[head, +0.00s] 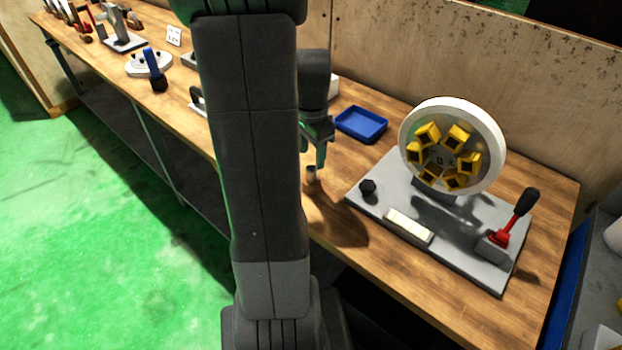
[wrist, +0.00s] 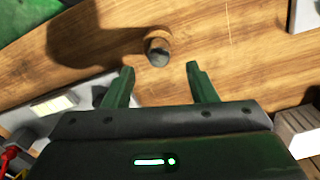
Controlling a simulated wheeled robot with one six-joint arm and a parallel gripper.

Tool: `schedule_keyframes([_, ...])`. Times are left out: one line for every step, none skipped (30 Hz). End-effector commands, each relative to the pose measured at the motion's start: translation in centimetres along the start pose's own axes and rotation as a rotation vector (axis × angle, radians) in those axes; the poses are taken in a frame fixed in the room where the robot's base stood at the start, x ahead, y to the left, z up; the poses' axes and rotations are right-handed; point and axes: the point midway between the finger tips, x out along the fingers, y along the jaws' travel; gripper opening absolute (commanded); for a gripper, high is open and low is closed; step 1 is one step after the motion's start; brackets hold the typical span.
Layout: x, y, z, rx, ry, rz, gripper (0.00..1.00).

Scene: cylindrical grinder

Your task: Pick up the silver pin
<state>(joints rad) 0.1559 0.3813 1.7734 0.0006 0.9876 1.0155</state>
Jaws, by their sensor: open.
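A small upright cylinder, which looks like the silver pin (wrist: 158,52), stands on the wooden bench. In the wrist view it is just beyond the fingertips and roughly centred between them. It also shows in the head view (head: 312,174), small, right of my arm and under the gripper. My gripper (wrist: 160,70) has its two green fingers apart with nothing between them. In the head view the gripper (head: 318,155) points down above the pin, partly hidden behind my arm. The exact gap to the pin is hard to tell.
A grey base plate (head: 465,245) to the right carries a white wheel (head: 489,172) with yellow blocks, a black knob (head: 368,188) and a red lever (head: 502,238). A blue tray (head: 361,124) lies behind the pin. Bare wood surrounds the pin.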

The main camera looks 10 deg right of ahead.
Motion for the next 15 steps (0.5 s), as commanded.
schedule_keyframes([0.5,0.1,0.0,0.0,-0.001,0.002,0.52])
schedule_keyframes([0.6,0.1,0.0,0.0,0.0,0.001,0.52])
schedule_keyframes([0.8,0.0,0.0,-0.001,0.0,0.0,0.52])
schedule_keyframes([0.9,0.1,0.0,-0.001,0.0,0.0,0.52])
schedule_keyframes([1.1,0.1,0.0,-0.001,0.0,0.001,0.52])
schedule_keyframes([1.4,0.1,0.0,-0.001,-0.001,0.002,0.52])
schedule_keyframes([1.8,0.1,-0.1,-0.001,-0.001,0.002,0.52])
schedule_keyframes([2.1,0.1,-0.1,-0.001,-0.002,0.003,0.52])
schedule_keyframes([2.7,0.1,-0.1,0.0,-0.002,0.003,0.52])
schedule_keyframes([3.1,0.2,-0.1,0.0,-0.003,0.005,0.52])
schedule_keyframes([3.5,0.2,-0.2,-0.001,-0.002,0.004,0.52])
schedule_keyframes([4.1,0.2,-0.2,-0.001,-0.002,0.004,0.52])
schedule_keyframes([4.5,0.1,-0.2,-0.001,-0.002,0.003,0.52])
schedule_keyframes([4.9,0.1,-0.2,-0.001,-0.001,0.003,0.52])
schedule_keyframes([5.3,0.1,-0.2,-0.001,-0.001,0.002,0.52])
